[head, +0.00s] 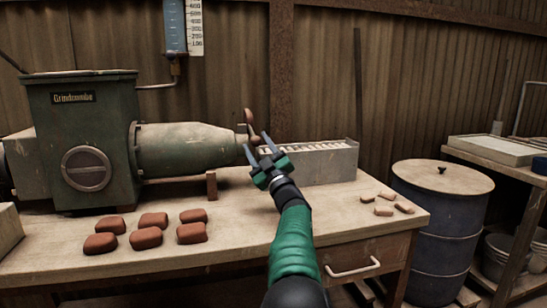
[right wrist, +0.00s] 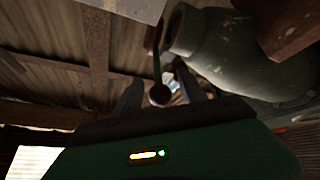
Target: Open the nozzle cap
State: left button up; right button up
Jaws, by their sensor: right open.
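The green press has a tapering nozzle (head: 190,148) that points right. At its tip is a rust-brown cap piece (head: 249,117), partly behind my gripper; I cannot tell how far it stands open. My right gripper (head: 258,146) is open at the nozzle's end, its fingers pointing toward the cap. In the right wrist view a dark ball knob (right wrist: 159,95) on a thin rod shows between the spread fingers of the right gripper (right wrist: 160,92). The nozzle (right wrist: 205,40) is beside it there. Whether the fingers touch the knob is unclear. My left gripper is out of view.
Several red-brown blocks (head: 147,238) lie on the workbench (head: 235,228) at front left. A long grey tray (head: 320,168) with slots stands right of the nozzle, close to my gripper. Small pieces (head: 384,210) lie at the bench's right end. A blue barrel (head: 437,235) stands beyond.

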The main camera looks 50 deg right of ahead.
jog(key=s+a+p, duration=0.2)
jog(key=s, duration=0.4)
jog(key=s+a+f+p, duration=0.1)
jog(key=s+a+p, duration=0.2)
jog(key=s, duration=0.4)
jog(key=shift+s+f, duration=0.25)
